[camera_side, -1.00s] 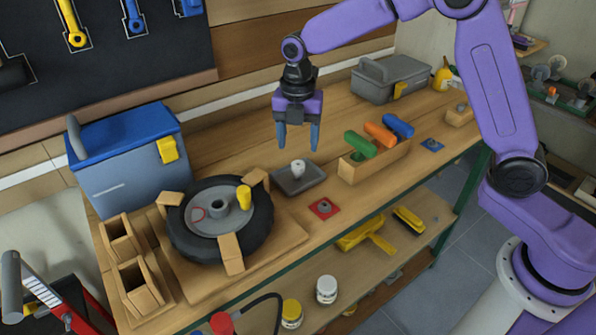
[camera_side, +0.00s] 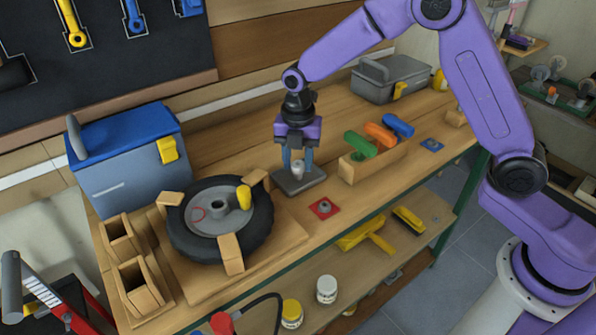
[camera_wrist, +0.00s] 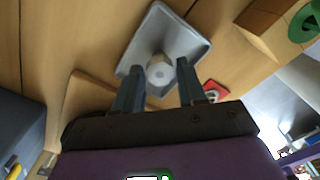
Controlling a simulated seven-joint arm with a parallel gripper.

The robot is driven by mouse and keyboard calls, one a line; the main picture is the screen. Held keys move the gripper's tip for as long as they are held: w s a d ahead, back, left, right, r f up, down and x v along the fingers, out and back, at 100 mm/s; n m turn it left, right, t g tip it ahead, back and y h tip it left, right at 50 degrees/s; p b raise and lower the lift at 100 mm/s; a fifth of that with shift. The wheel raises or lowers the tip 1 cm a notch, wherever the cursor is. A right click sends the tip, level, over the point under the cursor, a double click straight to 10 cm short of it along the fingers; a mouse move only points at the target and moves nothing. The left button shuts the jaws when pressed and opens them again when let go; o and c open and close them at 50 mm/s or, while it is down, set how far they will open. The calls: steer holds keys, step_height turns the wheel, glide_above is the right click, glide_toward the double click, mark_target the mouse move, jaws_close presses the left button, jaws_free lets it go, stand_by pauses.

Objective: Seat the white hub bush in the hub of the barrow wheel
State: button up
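The white hub bush (camera_side: 298,169) stands upright in a small grey tray (camera_side: 313,178) on the bench. In the wrist view the bush (camera_wrist: 160,66) shows just beyond and between my fingertips. My gripper (camera_side: 298,160) points down over the tray, its two blue-grey fingers open on either side of the bush's upper part. I cannot tell whether either finger touches it. The barrow wheel (camera_side: 257,230), with a black tyre and grey disc, lies flat on a wooden board to the left. Its raised grey hub (camera_side: 217,208) faces up, with a yellow piece (camera_side: 244,197) beside it.
Wooden blocks (camera_side: 231,252) hold the wheel's rim. A blue box (camera_side: 130,170) stands behind it. A red mat (camera_side: 324,208) with a grey part lies in front of the tray. A wooden rack (camera_side: 376,163) with coloured handles stands right of the tray.

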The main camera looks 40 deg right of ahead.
mark_target(298, 164)
jaws_close()
steer(key=shift+r, duration=0.15)
steer(key=shift+r, duration=1.65)
